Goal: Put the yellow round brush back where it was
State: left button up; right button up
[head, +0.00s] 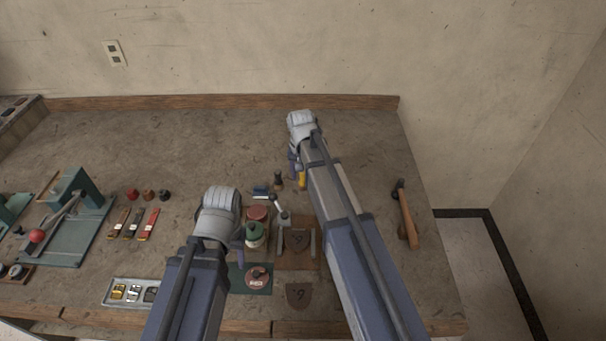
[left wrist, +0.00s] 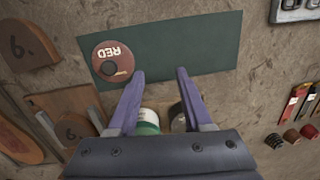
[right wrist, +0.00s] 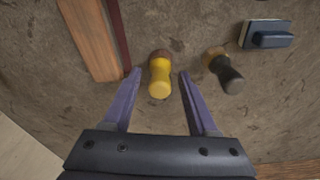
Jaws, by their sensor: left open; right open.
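The yellow round brush (right wrist: 160,78) stands on the bench in the right wrist view, its yellow handle towards the camera. In the head view it shows as a yellow bit (head: 302,180) beside my right forearm. My right gripper (right wrist: 159,72) is open, with a fingertip on each side of the brush in the picture and a visible gap on both sides. I cannot tell how far above it the fingers are. My left gripper (left wrist: 160,73) is open and empty over the front of the bench, near the green mat (left wrist: 205,40).
A dark-handled brush (right wrist: 225,72) and a blue block (right wrist: 268,34) are close to the yellow brush. A round tin marked RED (left wrist: 112,60) lies on the mat. A green-and-white spool (head: 255,236) is beside my left gripper. A hammer (head: 405,218) lies at the right.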

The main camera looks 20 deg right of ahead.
aim_at(302, 185)
pick_arm(q)
jog(key=shift+r, duration=0.1)
pick_arm(e)
notch_tip(302, 185, up, 12)
jog(key=s+p, duration=0.1)
jog(key=p, duration=1.1)
pick_arm(q)
notch_tip(302, 185, up, 12)
pick_arm(e)
jog(key=s+a+n, duration=0.4)
jog(key=s+a, duration=0.2)
jog(key=s, duration=0.5)
jog(key=s+a+n+g, duration=0.1)
jog(key=s+a+n, duration=0.3)
jog(key=s+a, duration=0.3)
jog(key=s, duration=0.5)
jog(key=shift+a+n+h, duration=0.15)
jog(key=shift+n+h, duration=0.15)
jog(key=shift+n, duration=0.1)
jog(key=shift+r, duration=0.1)
jog(key=shift+s+g, duration=0.1)
jog(key=shift+g, duration=0.2)
